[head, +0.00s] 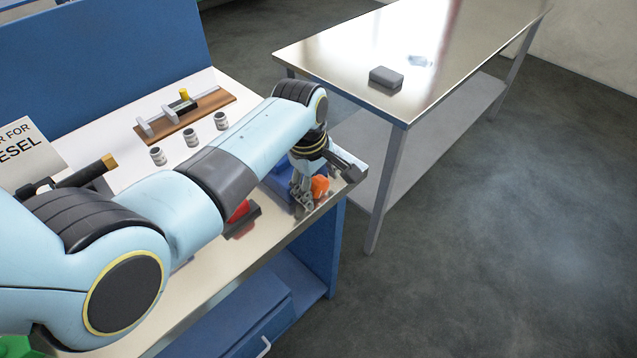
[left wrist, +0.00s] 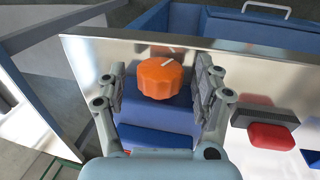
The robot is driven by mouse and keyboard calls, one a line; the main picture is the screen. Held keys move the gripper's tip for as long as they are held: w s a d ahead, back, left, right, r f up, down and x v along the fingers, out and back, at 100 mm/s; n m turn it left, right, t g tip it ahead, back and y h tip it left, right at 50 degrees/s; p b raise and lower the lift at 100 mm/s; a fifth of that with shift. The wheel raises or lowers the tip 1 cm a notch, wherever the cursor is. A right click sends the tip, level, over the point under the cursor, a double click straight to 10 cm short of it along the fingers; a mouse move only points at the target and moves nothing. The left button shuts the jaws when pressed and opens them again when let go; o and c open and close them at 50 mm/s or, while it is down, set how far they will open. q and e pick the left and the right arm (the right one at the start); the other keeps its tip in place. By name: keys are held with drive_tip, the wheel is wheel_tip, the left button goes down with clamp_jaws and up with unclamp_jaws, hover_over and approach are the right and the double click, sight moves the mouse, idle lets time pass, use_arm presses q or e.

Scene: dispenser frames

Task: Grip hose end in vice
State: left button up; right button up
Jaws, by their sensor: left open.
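My left gripper (head: 307,194) is over the near right end of the bench, pointing down at an orange ribbed knob (head: 320,186) on a blue body (head: 279,180). In the left wrist view the open fingers stand on either side of the knob (left wrist: 160,77), with a gap on each side. I cannot tell whether this knobbed blue body is the vice. A wooden board (head: 205,111) at the back carries metal blocks and a yellow piece. A black tube with a brass-coloured tip (head: 85,174), possibly the hose end, is at the left, partly hidden by my arm. My right gripper is out of view.
Several small grey cylinders (head: 189,137) stand on the bench. A red block (head: 239,210) in a dark holder sits left of the gripper. A metal table (head: 420,50) with a grey block (head: 386,76) stands behind; floor between is clear.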

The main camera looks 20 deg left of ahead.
use_arm(q)
drive_tip(key=shift+f, duration=0.2)
drive_tip(key=shift+c, duration=0.3)
drive_tip(key=c, duration=1.1)
drive_tip(key=shift+w+d+r+g, duration=0.1)
drive_tip(key=shift+w+g, duration=0.05)
drive_tip(key=shift+g, duration=0.35)
drive_tip(key=shift+w+g+y, duration=0.1)
drive_tip(key=shift+g+y, duration=0.3)
drive_tip(key=shift+g, duration=0.1)
drive_tip(key=g+b, duration=0.1)
drive_tip(key=b, duration=0.1)
drive_tip(key=f+g+y+b, duration=0.1)
drive_tip(key=b, duration=0.1)
drive_tip(key=shift+w+g, duration=0.1)
drive_tip(key=shift+g, duration=0.2)
drive_tip(key=shift+r+g+b, duration=0.3)
drive_tip(key=shift+b, duration=0.35)
drive_tip(key=shift+r, duration=0.1)
